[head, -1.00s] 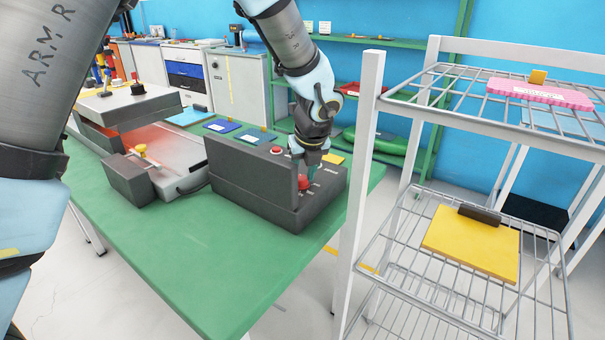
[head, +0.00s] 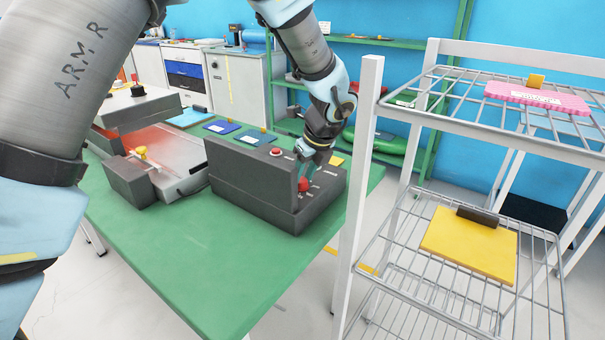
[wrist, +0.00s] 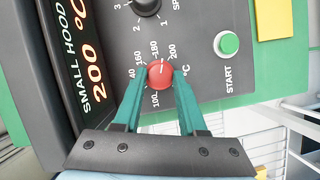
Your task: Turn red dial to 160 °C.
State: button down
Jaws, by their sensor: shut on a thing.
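The red dial (wrist: 160,76) sits on the dark control panel (wrist: 200,85), with a printed scale around it reading from 100 to 200 °C. A white mark on the dial points roughly between 180 and 200. The display (wrist: 84,60) beside it reads "SMALL HOOD" and 200 °C. My gripper (wrist: 160,82) is shut on the dial, with a green finger on each side of it.
A green START button (wrist: 227,43) and a black speed knob (wrist: 147,5) flank the dial. The control box (head: 250,188) stands on the green table (head: 220,260). A white wire rack (head: 371,150) stands close on the right. The table's front is clear.

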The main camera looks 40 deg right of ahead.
jog(key=n, duration=0.2)
jog(key=n+y+p, duration=0.2)
jog(key=n, duration=0.1)
jog(key=shift+d+n+g, duration=0.25)
jog(key=shift+n+g, duration=0.05)
jog(key=n+y, duration=0.1)
jog(key=n, duration=0.2)
jog(key=n+g+p, duration=0.1)
jog(key=n, duration=0.2)
jog(key=shift+w+d+g+y, duration=0.1)
jog(key=shift+w+g+y, duration=0.05)
jog(key=shift+g+y, duration=0.2)
jog(key=shift+n+p, duration=0.3)
jog(key=shift+c, duration=2.4)
grip_release()
jog(key=b+v, duration=0.2)
jog(key=v, duration=0.8)
jog(key=shift+d+r+b, duration=0.2)
jog(key=shift+r+b, duration=0.15)
